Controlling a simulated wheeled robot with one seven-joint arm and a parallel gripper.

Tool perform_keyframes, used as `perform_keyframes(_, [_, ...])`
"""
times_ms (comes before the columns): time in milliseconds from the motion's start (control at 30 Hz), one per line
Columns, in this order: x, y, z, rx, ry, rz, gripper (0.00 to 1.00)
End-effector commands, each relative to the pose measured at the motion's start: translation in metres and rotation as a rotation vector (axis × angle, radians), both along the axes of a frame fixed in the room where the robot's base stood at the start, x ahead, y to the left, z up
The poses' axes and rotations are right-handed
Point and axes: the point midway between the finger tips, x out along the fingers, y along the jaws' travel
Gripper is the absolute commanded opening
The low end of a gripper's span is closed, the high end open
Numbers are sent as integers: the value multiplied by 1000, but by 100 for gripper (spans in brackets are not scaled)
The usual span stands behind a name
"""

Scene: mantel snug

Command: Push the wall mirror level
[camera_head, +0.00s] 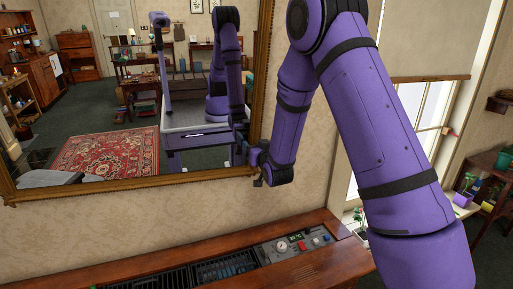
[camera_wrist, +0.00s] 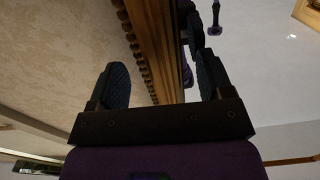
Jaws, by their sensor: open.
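The wall mirror (camera_head: 130,188) has a gilt frame and hangs on the papered wall at the left of the head view. Its bottom edge slopes, lower at the left and higher at the right. My gripper (camera_head: 260,168) is at the frame's lower right corner, partly hidden by my arm. In the wrist view my gripper (camera_wrist: 163,78) is open, with its two dark fingers apart and nothing held. The mirror's beaded gold frame (camera_wrist: 145,48) shows between the fingers in the picture. I cannot tell whether a finger touches it.
Below the mirror is a wooden cabinet (camera_head: 205,250) with dark grilles and a control panel (camera_head: 297,246) with a gauge. A bright window (camera_head: 425,105) and plants are at the right. The room and my arm in the glass are reflections. Bare wall lies below the frame.

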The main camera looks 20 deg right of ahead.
Motion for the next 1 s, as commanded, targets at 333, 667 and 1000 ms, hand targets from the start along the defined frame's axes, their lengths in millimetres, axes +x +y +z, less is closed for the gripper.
perform_keyframes(333, [0, 0, 0, 0, 0, 0, 16])
perform_keyframes(667, [-1, -33, 19, -48, -2, -5, 5])
perform_keyframes(1000, [-3, -51, 28, -79, 2, -4, 5])
